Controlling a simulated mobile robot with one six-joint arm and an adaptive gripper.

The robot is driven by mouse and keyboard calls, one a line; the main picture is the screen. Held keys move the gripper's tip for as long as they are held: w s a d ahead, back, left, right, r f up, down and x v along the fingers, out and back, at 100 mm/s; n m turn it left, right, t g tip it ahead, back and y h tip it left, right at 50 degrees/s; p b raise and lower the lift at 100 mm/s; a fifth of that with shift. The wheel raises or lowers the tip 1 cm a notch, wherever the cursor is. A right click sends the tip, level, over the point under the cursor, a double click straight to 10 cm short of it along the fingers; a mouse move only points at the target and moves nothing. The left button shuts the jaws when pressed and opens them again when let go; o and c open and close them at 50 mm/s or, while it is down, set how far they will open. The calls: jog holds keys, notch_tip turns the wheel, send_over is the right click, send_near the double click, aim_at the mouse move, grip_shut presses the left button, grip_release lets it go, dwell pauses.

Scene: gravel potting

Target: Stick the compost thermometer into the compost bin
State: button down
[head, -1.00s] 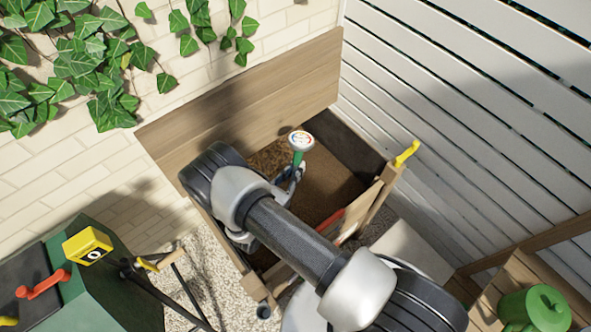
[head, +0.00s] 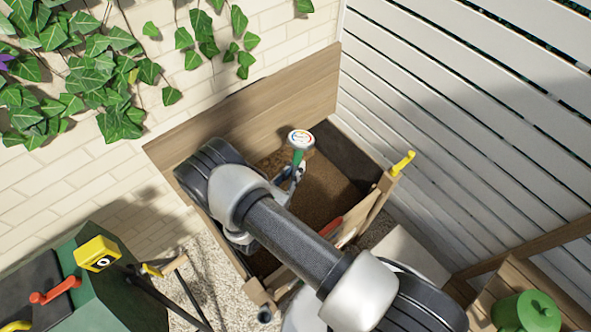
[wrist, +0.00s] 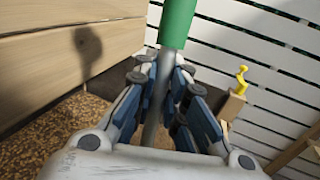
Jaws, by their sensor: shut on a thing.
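The compost thermometer has a round white dial (head: 300,139) and a green handle; in the wrist view its green handle (wrist: 178,22) sits above a grey metal stem. My gripper (wrist: 160,80) is shut on the thermometer's stem, just below the green handle. It also shows in the head view (head: 287,178), partly behind my arm. The thermometer stands nearly upright over the wooden compost bin (head: 255,106). Brown compost (head: 325,190) fills the bin's floor. The stem's lower end is hidden, so I cannot tell whether it touches the compost.
A yellow handle (head: 403,163) stands up at the bin's right corner. A white slatted fence (head: 450,120) is on the right and a brick wall with ivy behind. A green box (head: 110,290) with a yellow part is at lower left, a green watering can (head: 530,312) at lower right.

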aim_at(296, 144)
jog(key=shift+r+p, duration=4.95)
jog(key=shift+r, duration=2.65)
